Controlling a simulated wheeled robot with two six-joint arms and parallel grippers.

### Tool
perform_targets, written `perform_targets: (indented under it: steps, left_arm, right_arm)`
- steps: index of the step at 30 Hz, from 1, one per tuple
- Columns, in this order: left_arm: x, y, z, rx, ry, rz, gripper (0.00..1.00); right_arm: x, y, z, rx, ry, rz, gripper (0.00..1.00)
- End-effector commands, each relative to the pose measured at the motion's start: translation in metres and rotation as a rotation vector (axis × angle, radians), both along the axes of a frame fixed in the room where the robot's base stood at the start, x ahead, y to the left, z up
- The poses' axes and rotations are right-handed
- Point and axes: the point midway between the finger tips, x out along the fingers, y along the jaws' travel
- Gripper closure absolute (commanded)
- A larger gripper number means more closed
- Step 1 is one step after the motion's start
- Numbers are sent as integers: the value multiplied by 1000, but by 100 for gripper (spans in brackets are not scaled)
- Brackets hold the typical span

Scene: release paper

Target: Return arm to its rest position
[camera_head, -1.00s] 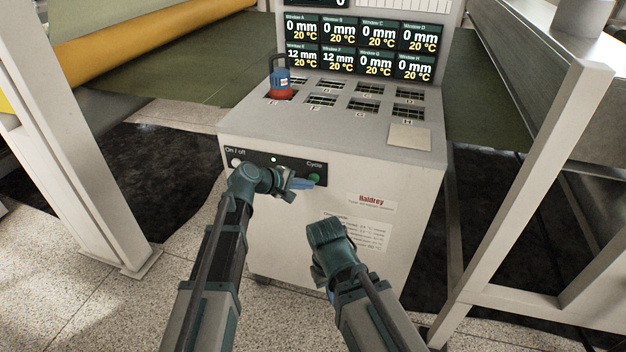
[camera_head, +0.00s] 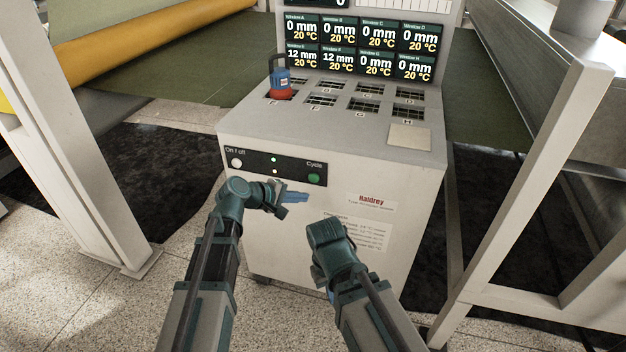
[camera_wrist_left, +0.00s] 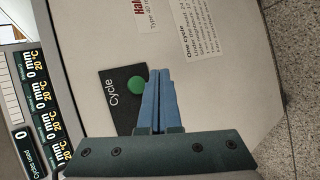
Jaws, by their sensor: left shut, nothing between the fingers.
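My left gripper (camera_head: 296,196) is in front of the machine's front panel, a little below the black control strip. Its blue fingers also show in the left wrist view (camera_wrist_left: 159,88), closed together with nothing between them. The green Cycle button (camera_head: 314,178) is just above and right of the fingertips, and also shows beside them in the left wrist view (camera_wrist_left: 136,84). Whether the fingers touch the panel I cannot tell, but the button is uncovered. My right arm (camera_head: 335,250) is folded low in front of the machine; its gripper fingers are mostly hidden behind the arm.
The grey machine (camera_head: 275,225) has a white On/off button (camera_head: 237,163), lit dots and a display of windows (camera_head: 360,45). A red and blue weight (camera_head: 281,83) stands on slot E. White posts (camera_head: 75,130) flank both sides. Speckled floor is open at lower left.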

Motion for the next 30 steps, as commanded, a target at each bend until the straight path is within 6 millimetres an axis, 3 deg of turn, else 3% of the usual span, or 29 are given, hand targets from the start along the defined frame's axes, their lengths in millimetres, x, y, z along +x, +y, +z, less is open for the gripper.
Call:
perform_targets:
  steps: [10, 14, 18, 22, 27, 30]
  left_arm:
    - [0, 0, 0, 2, 0, -2, 100]
    - [-16, -8, 9, 64, 2, -58, 100]
    - [-64, -23, 26, 264, 12, -238, 100]
    - [-118, -24, 41, 506, 33, -458, 100]
    - [-180, -5, 67, 793, 80, -723, 100]
    - [-207, 11, 85, 928, 114, -846, 100]
  right_arm:
    - [0, 0, 1, 0, 0, 0, 100]
    - [0, 0, 19, 0, 0, 0, 100]
    - [0, 0, 64, 0, 0, 0, 100]
    - [0, 0, 110, 0, 0, -1, 100]
    - [0, 0, 162, 0, 0, -1, 100]
    - [0, 0, 185, 0, 0, -1, 100]
